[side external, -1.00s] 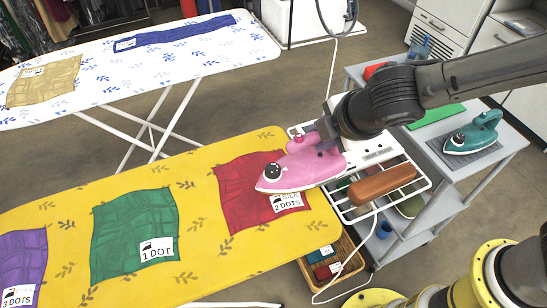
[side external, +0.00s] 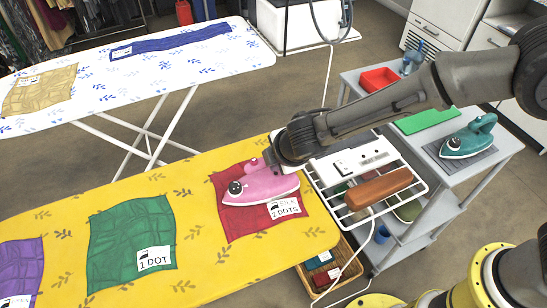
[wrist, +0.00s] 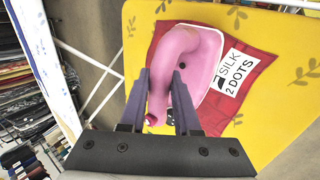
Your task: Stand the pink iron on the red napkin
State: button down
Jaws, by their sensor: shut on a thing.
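The pink iron (side external: 262,187) is over the red napkin (side external: 237,217), which lies on the yellow ironing board and carries a "SILK 2 DOTS" label. The iron sits flat, soleplate down; I cannot tell whether it touches the cloth. My gripper (wrist: 162,95) is shut on the iron's handle in the wrist view, with one finger on each side. The iron (wrist: 190,50) hides part of the napkin (wrist: 250,100) there.
A green napkin (side external: 130,240) and a purple napkin (side external: 20,268) lie on the yellow board (side external: 200,265). A white wire rack (side external: 425,184) adjoins its right end. A teal iron (side external: 468,138) stands on the grey cart. A white board (side external: 210,65) is behind.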

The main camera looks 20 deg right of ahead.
jog(key=shift+f, duration=0.15)
jog(key=shift+s+f, duration=0.1)
jog(key=shift+f, duration=0.65)
jog(key=c, duration=1)
grip_release()
jog(key=shift+s+d+f, duration=0.1)
jog(key=shift+d+f, duration=0.05)
jog(key=shift+f, duration=0.05)
jog(key=o, duration=0.4)
jog(key=shift+r, duration=0.3)
jog(key=shift+r, duration=0.1)
